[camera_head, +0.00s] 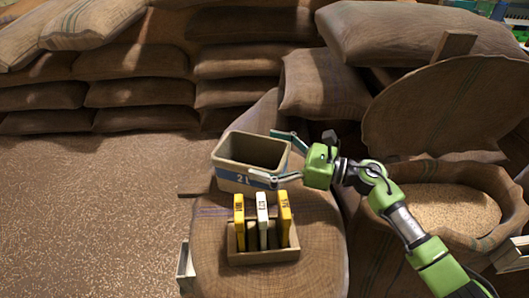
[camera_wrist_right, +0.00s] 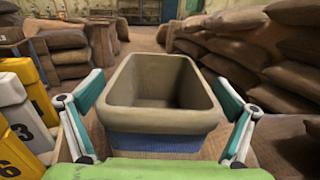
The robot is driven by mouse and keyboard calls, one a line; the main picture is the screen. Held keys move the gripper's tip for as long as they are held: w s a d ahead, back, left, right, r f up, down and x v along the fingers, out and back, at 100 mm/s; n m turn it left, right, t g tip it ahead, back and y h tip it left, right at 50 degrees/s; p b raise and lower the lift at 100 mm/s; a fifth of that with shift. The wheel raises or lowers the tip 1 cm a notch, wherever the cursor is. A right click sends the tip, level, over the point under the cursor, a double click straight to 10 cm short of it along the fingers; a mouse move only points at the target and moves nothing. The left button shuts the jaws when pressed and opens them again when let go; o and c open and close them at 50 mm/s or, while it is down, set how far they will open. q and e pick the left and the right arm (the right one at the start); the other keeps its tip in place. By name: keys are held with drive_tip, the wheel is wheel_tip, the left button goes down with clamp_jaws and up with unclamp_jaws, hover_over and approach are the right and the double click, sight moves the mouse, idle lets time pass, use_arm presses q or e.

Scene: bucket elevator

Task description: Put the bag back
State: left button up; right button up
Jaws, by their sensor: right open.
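Many brown burlap bags are in the head view, and I cannot tell which one the task means. One large bag (camera_head: 315,265) lies flat in the middle and bears a grey-brown bucket (camera_head: 225,172) with a blue band marked "21". My right gripper (camera_head: 270,155) is open, its two fingers on either side of the bucket. In the right wrist view the bucket (camera_wrist_right: 160,122) stands upright and looks empty between the spread fingers (camera_wrist_right: 160,95); I cannot tell whether they touch it. My left gripper is not in view.
A small wooden holder (camera_head: 262,257) with yellow and white numbered tags stands in front of the bucket. An open sack of grain (camera_head: 455,205) is at the right. Stacked bags (camera_head: 130,62) line the back.

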drive_tip(key=b+v, duration=0.1)
drive_tip(key=v, duration=0.9)
drive_tip(key=shift+s+d+f, duration=0.1)
drive_tip(key=shift+d, duration=0.15)
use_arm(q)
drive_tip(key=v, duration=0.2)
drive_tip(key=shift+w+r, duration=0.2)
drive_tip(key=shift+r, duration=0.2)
use_arm(e)
drive_tip(key=shift+v, duration=0.8)
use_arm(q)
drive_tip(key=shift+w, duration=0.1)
use_arm(e)
drive_tip(key=shift+a, duration=0.1)
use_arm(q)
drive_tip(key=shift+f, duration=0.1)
